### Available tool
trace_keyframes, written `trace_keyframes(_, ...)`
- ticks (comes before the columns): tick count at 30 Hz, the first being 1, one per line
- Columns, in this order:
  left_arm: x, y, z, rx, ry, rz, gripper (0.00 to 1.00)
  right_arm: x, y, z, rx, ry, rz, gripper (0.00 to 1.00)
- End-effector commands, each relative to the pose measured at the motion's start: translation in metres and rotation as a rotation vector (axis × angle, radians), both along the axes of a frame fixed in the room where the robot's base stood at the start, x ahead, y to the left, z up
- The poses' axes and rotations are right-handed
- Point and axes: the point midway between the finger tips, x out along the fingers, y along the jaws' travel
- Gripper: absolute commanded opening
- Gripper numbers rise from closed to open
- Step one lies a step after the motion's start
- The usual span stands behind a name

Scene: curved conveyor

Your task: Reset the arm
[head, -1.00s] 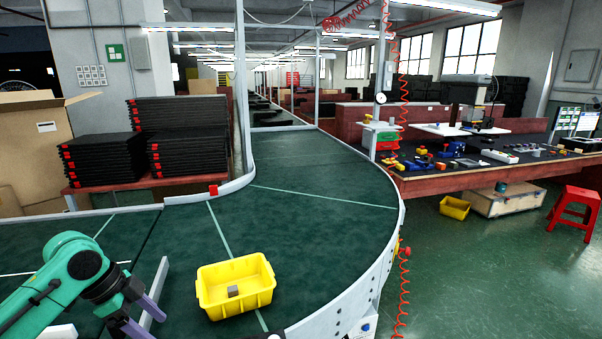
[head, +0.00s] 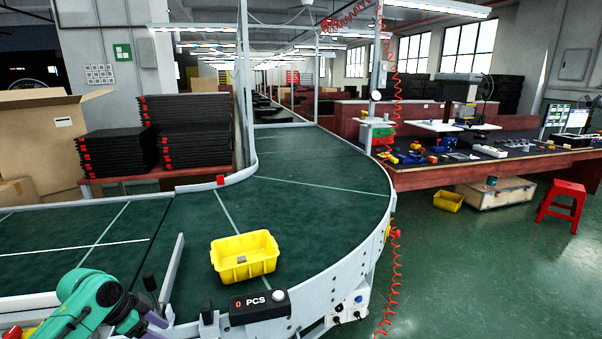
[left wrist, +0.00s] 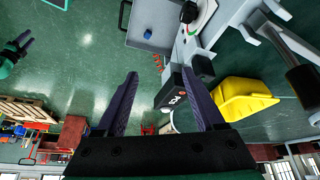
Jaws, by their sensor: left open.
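My left arm, green with a dark wrist, comes in at the lower left of the head view, beside the near edge of the conveyor. Its gripper (head: 158,328) is partly cut off by the bottom edge there. In the left wrist view the two purple fingers of this gripper (left wrist: 158,76) are spread apart with nothing between them. A green arm end with dark purple fingers, my right gripper (left wrist: 20,46), shows small at the left edge of the left wrist view. Its jaw opening is unclear.
A yellow bin (head: 245,268) holding a small grey block (head: 241,259) sits on the green curved conveyor (head: 300,207). A counter box reading 0 PCS (head: 258,306) stands at the conveyor's near edge. Stacked black trays (head: 185,130) are behind; a workbench (head: 470,176) stands right.

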Motion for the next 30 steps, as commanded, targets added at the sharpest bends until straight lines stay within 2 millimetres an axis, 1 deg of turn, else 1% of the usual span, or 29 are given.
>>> trace_keyframes(1,0.002,0.003,-0.019,-0.009,0.007,0.051,0.71,0.002,0.0,0.0,0.0,-0.003,0.0,0.5)
trace_keyframes(2,0.004,0.007,-0.03,-0.012,0.01,0.088,0.71,0.003,0.0,0.0,0.0,-0.004,0.0,0.5)
trace_keyframes(4,0.006,0.015,-0.06,-0.014,0.015,0.175,0.71,0.002,0.0,0.0,0.0,-0.003,0.0,0.5)
trace_keyframes(5,0.006,0.019,-0.074,-0.013,0.019,0.212,0.71,0.002,0.0,0.0,-0.001,-0.002,0.0,0.5)
trace_keyframes(6,0.004,0.025,-0.094,-0.009,0.024,0.265,0.71,0.0,0.0,0.0,0.0,0.0,0.0,0.5)
trace_keyframes(7,0.002,0.029,-0.11,-0.006,0.029,0.303,0.71,-0.001,0.0,0.0,0.0,0.002,0.0,0.5)
trace_keyframes(8,-0.002,0.032,-0.127,-0.002,0.035,0.346,0.71,-0.003,0.0,0.0,-0.001,0.005,0.0,0.5)
trace_keyframes(9,-0.01,0.038,-0.153,0.01,0.045,0.402,0.71,-0.006,-0.001,0.0,-0.001,0.008,0.0,0.5)
trace_keyframes(11,-0.029,0.045,-0.197,0.033,0.066,0.488,0.71,-0.008,-0.001,-0.001,-0.001,0.012,0.0,0.5)
trace_keyframes(12,-0.047,0.049,-0.228,0.055,0.082,0.543,0.71,-0.009,-0.001,-0.001,-0.001,0.013,0.0,0.5)
trace_keyframes(14,-0.081,0.051,-0.274,0.092,0.107,0.614,0.71,-0.009,-0.001,-0.001,-0.002,0.013,0.0,0.5)
trace_keyframes(15,-0.106,0.05,-0.302,0.119,0.124,0.65,0.71,-0.008,-0.001,-0.001,-0.002,0.013,0.0,0.5)
trace_keyframes(17,-0.148,0.046,-0.34,0.158,0.15,0.689,0.71,-0.008,-0.001,0.0,-0.002,0.012,0.0,0.5)
trace_keyframes(18,-0.178,0.039,-0.363,0.182,0.168,0.705,0.71,-0.007,-0.001,0.0,-0.001,0.011,0.0,0.5)
trace_keyframes(20,-0.225,0.026,-0.392,0.211,0.198,0.714,0.71,-0.007,-0.001,0.0,-0.001,0.011,0.0,0.5)
trace_keyframes(21,-0.257,0.015,-0.409,0.225,0.218,0.714,0.71,-0.007,-0.001,0.0,-0.001,0.011,0.0,0.5)
trace_keyframes(23,-0.303,-0.004,-0.428,0.239,0.247,0.705,0.71,-0.007,-0.001,0.0,-0.001,0.011,0.0,0.5)
trace_keyframes(24,-0.33,-0.017,-0.437,0.243,0.265,0.695,0.71,-0.007,-0.001,0.0,-0.001,0.011,0.0,0.5)
trace_keyframes(25,-0.348,-0.026,-0.443,0.243,0.278,0.687,0.71,-0.007,-0.001,0.0,-0.001,0.011,0.0,0.5)
trace_keyframes(27,-0.38,-0.044,-0.45,0.239,0.3,0.671,0.71,-0.007,-0.001,0.0,-0.001,0.011,0.0,0.5)
trace_keyframes(30,-0.401,-0.057,-0.454,0.234,0.314,0.655,0.71,-0.007,-0.001,0.0,-0.001,0.011,0.0,0.5)
